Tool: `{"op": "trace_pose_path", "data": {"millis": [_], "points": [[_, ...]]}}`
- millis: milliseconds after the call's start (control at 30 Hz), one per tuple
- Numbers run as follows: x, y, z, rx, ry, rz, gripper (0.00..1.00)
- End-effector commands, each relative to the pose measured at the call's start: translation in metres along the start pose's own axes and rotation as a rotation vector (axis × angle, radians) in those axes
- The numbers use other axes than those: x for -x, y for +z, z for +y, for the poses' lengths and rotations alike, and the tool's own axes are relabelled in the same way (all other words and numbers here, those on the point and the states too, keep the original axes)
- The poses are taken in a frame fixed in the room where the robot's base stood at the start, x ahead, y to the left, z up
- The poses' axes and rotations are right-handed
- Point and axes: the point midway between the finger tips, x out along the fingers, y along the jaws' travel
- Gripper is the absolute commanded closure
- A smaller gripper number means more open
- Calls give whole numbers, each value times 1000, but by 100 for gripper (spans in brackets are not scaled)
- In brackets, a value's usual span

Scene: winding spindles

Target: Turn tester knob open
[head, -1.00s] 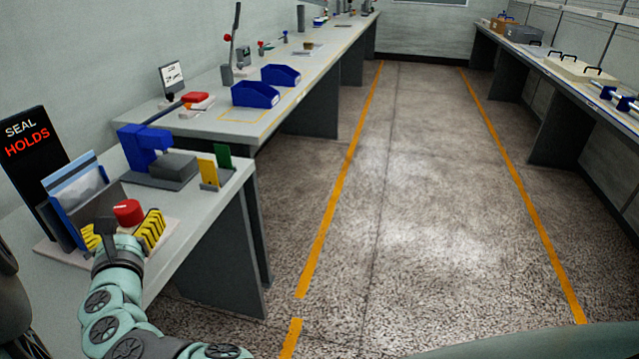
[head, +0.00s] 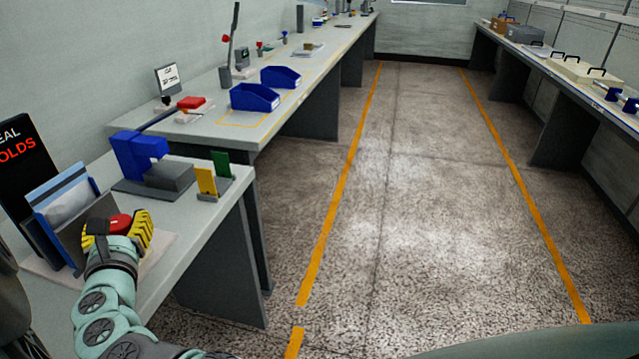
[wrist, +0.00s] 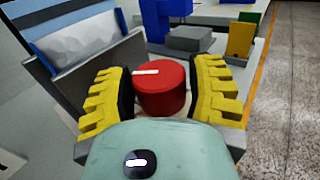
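The tester knob is a red cylinder with a white line on its top. In the wrist view the red knob (wrist: 161,88) stands between the two yellow ribbed fingers of my gripper (wrist: 155,92). The white line lies nearly level, toward the left of the top. The left finger is very close to the knob; a narrow gap shows at the right finger. In the head view my gripper (head: 117,232) is around the red knob (head: 121,224), and its lower part is hidden. The tester base (head: 160,247) lies on the near bench.
A grey holder with a pouch (head: 65,205) stands left of the knob, close to my gripper. A black sign (head: 22,160) is behind it. A blue press (head: 138,158) and a yellow card (head: 206,181) stand farther along the bench. The floor aisle is clear.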

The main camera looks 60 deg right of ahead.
Motion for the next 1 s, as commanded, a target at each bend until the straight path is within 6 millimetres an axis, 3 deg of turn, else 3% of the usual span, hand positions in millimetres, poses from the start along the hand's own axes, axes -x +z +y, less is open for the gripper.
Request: {"op": "trace_pose_path", "data": {"millis": [400, 733, 1000], "points": [[0, 0, 0, 0, 0, 0, 88], [0, -1, -2, 2, 51, 2, 88], [0, -4, -4, 6, 200, 2, 88]]}}
